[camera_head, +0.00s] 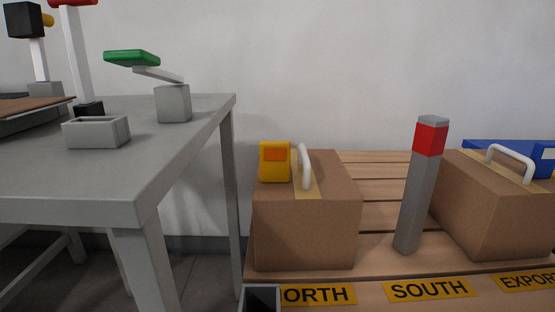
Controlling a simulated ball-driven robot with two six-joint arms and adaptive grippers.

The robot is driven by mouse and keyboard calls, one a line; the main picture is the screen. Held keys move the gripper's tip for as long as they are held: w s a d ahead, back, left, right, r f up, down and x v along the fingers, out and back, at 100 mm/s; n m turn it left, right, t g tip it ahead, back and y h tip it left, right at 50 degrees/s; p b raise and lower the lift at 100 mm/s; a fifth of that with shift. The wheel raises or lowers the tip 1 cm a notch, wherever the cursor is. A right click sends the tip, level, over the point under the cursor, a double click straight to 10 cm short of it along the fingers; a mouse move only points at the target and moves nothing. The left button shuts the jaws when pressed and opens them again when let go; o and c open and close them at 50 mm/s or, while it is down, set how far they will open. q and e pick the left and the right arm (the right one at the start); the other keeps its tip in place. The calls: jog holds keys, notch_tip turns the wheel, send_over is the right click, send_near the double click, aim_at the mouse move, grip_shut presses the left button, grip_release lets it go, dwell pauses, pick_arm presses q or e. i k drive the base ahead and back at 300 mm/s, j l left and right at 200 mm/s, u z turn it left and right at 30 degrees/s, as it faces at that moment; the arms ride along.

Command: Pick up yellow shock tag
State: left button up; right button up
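The yellow shock tag (275,162) has an orange window. It is upright at the top left front of a brown cardboard box (305,225), beside the box's white handle (305,166). I cannot tell whether it is fixed to the box or only rests on it. The box stands on a slatted wooden pallet (375,218), behind a partly hidden yellow label ending in "ORTH". Neither of my grippers is in view.
A grey post with a red band (423,190) and another handled box (500,205) stand to the right. A blue case (490,144) is behind. A grey table (165,160) at left holds a small grey tray (96,132) and a green-topped stand (132,58).

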aim_at(275, 156)
jog(key=j+z, duration=0.15)
jog(key=j, duration=1.85)
